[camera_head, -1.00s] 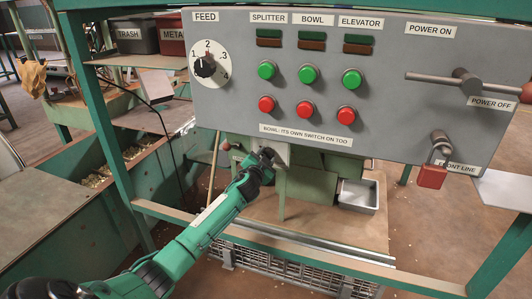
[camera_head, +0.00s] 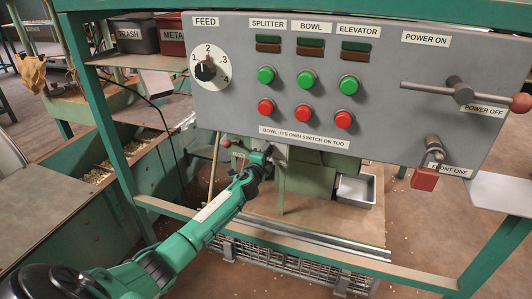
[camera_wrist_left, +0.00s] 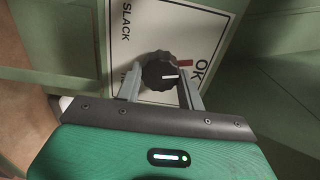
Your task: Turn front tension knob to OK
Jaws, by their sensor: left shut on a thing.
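The front tension knob (camera_wrist_left: 160,74) is black and ribbed with a white pointer line, set on a white plate (camera_wrist_left: 140,30) marked SLACK and OK in the left wrist view. Its white line points to the right in that picture, toward the side with a small red mark (camera_wrist_left: 183,63) and the word OK. My left gripper (camera_wrist_left: 160,88) is shut on the knob, one finger on each side. In the head view my left gripper (camera_head: 262,158) reaches under the control panel, and the knob is hidden there. My right gripper is not in view.
The grey control panel (camera_head: 385,75) hangs just above my left arm, with a feed dial (camera_head: 207,68), buttons and levers. A green frame rail (camera_head: 330,257) runs below. A metal tray (camera_head: 356,190) is to the right. Bins stand at the back left.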

